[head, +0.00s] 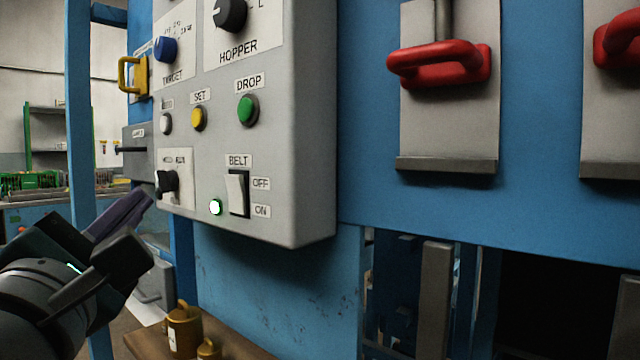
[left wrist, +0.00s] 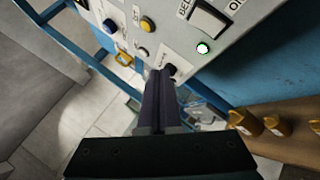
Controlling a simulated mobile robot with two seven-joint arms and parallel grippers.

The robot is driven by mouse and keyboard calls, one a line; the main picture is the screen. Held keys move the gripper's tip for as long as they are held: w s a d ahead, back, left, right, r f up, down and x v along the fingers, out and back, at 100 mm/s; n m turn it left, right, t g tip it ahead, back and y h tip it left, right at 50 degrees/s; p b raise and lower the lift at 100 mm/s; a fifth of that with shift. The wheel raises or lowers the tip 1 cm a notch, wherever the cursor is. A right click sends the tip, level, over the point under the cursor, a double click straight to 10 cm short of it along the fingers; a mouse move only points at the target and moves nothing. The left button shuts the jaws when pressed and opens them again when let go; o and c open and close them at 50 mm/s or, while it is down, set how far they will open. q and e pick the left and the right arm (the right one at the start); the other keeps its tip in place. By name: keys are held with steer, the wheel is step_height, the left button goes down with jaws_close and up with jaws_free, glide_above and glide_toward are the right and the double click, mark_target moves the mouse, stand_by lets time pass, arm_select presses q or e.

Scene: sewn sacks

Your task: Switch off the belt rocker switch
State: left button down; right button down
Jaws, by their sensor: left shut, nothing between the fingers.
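The belt rocker switch (head: 237,193) is a white rocker in a dark frame, low on the grey control panel (head: 290,150), under a BELT label with OFF above and ON below at its right. It also shows in the left wrist view (left wrist: 207,22). A green lamp (head: 215,207) beside it is lit. I cannot tell for sure which side is pressed in. My left gripper (head: 146,197) is shut and empty, left of the switch and apart from it, near the black knob (head: 167,183). In the left wrist view its closed fingers (left wrist: 160,75) point towards the panel. My right gripper is not in view.
White, yellow (head: 199,118) and green (head: 248,110) buttons sit above the switch; blue (head: 165,49) and black (head: 229,14) knobs are higher. Red handles (head: 440,64) are at the right. Brass weights (head: 184,330) stand on a wooden ledge below. The space before the panel's right part is clear.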

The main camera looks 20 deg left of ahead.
arm_select(q)
glide_toward(224, 175)
steer(key=shift+a+b+x, duration=0.2)
steer(key=shift+b+x, duration=0.05)
steer(key=shift+x, duration=0.95)
steer(key=shift+a+b+x, duration=0.15)
steer(key=shift+b+x, duration=0.05)
steer(key=shift+x, duration=1)
steer(key=shift+r, duration=0.1)
steer(key=shift+w+d, duration=0.15)
steer(key=shift+w, duration=0.1)
steer(key=shift+w+d, duration=0.1)
steer(key=shift+w, duration=0.2)
stand_by(0.9)
steer(key=shift+s, duration=0.1)
steer(key=shift+s+a+p, duration=0.3)
steer(key=shift+s, duration=0.35)
